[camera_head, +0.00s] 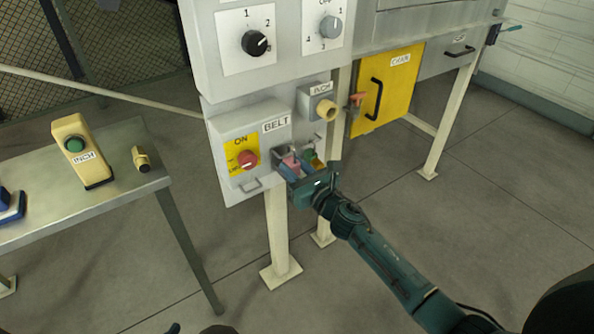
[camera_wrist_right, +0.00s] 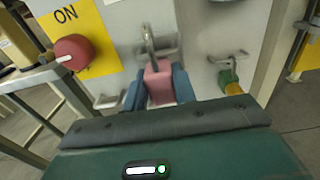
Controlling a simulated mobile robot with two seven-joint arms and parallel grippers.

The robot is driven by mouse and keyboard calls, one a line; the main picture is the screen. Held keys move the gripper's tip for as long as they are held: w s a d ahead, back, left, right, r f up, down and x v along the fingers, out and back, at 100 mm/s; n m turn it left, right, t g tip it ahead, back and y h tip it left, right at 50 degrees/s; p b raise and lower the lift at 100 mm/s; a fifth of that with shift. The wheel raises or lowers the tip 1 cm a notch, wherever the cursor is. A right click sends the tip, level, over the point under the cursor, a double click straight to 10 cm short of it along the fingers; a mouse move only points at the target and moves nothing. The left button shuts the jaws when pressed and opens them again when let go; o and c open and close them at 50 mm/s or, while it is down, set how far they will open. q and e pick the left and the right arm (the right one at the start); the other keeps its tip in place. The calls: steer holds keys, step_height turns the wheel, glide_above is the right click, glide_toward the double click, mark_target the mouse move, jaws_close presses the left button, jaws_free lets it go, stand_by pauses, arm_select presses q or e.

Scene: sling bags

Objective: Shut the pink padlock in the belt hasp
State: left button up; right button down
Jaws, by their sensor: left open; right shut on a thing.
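The pink padlock (camera_head: 291,162) is between the blue fingers of my right gripper (camera_head: 293,168), which is shut on it in front of the BELT box. In the right wrist view the pink body (camera_wrist_right: 158,82) is upright, with its grey shackle (camera_wrist_right: 148,40) pointing up at the belt hasp (camera_wrist_right: 165,48). The shackle overlaps the hasp there; I cannot tell whether it passes through or is latched. The BELT box (camera_head: 222,128) has a red knob (camera_head: 247,158) on a yellow ON plate. Only the tips of my left gripper (camera_head: 195,329) show at the bottom edge, apart and empty.
A green padlock (camera_wrist_right: 228,82) with a yellow part hangs just right of the pink one. A metal table (camera_head: 130,180) at left holds an INCH pendant (camera_head: 82,150) and a small beige cylinder (camera_head: 141,159). A yellow CHAIN door (camera_head: 388,90) is at right. Open floor lies in front.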

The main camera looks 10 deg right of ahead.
steer(key=shift+w+a, duration=0.25)
steer(key=shift+w, duration=0.35)
steer(key=shift+w, duration=0.15)
steer(key=shift+f+b, duration=0.15)
steer(key=shift+b, duration=0.35)
steer(key=shift+c, duration=2.1)
jaws_free()
steer(key=shift+p+v, duration=0.3)
steer(key=shift+v, duration=3.2)
